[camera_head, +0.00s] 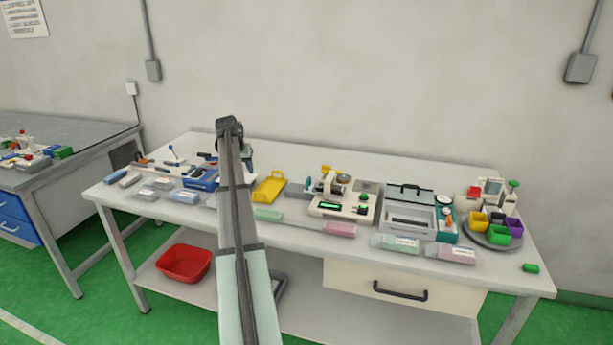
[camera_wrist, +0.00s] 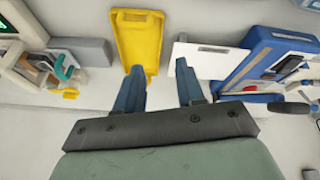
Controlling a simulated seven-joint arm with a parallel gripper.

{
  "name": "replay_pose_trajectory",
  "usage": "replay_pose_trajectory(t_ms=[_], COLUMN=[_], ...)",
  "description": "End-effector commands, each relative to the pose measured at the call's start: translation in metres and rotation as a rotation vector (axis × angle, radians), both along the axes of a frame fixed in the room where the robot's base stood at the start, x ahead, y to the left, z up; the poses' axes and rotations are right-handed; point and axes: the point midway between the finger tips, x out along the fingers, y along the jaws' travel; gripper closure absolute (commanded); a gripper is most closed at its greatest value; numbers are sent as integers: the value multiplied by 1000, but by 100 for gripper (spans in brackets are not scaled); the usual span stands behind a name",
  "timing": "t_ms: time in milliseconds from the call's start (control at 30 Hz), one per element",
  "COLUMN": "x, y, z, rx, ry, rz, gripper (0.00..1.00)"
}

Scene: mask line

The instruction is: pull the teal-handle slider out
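A small teal loop handle (camera_wrist: 65,67) shows at the left of the wrist view, on the side of a pale machine (camera_wrist: 25,65). The same pale machine (camera_head: 345,207) stands mid-table in the head view, where the handle is too small to make out surely. My gripper (camera_wrist: 157,78) is open and empty, its two blue-grey fingers apart. It hangs above the table to the right of the teal handle in the wrist view. In the head view my gripper (camera_head: 248,163) is left of the machine, and my arm covers part of the table.
A yellow tray (camera_wrist: 138,38) and a grey block (camera_wrist: 85,51) lie between my gripper and the handle. A white plate (camera_wrist: 205,58) and a blue device (camera_wrist: 265,55) are on the other side. Pink and green packets (camera_head: 340,229) line the table's front edge.

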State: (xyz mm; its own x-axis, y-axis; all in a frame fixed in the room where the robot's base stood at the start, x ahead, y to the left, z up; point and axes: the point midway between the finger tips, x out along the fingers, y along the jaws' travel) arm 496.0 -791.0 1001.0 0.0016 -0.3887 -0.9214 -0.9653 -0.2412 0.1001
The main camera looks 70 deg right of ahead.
Motion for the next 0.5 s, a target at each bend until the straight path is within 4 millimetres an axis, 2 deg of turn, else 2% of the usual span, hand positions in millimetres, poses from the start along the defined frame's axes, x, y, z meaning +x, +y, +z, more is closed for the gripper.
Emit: replay_pose_trajectory(t_ms=[33,100,233,333,500], x=[-31,-68,-125,-156,-180], y=[-17,-33,-54,-63,-69], z=[13,26,46,58,65], rx=[-6,-9,-14,-17,-16], ry=[15,34,65,81,94], rz=[-41,-88,-162,-201,-232], gripper=[62,62,62,62,62])
